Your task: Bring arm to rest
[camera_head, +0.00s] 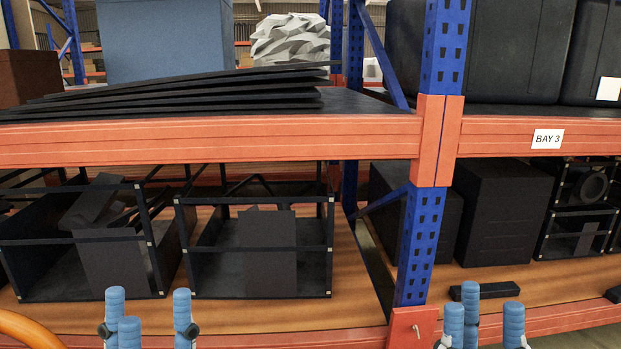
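My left gripper (151,308) shows at the bottom left, its blue fingers pointing up and spread apart with nothing between them. My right gripper (488,312) shows at the bottom right, also with its blue fingers apart and empty. Both are in front of the lower shelf of the rack, low in the picture. The rest of both arms is below the picture edge and hidden. Neither gripper visibly holds anything.
A blue rack upright (420,245) and an orange beam (220,140) stand ahead. Black open-frame crates (262,238) and dark boxes (505,210) fill the lower shelf (345,290). A small black bar (490,290) lies just behind my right gripper. An orange curved piece (25,328) shows bottom left.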

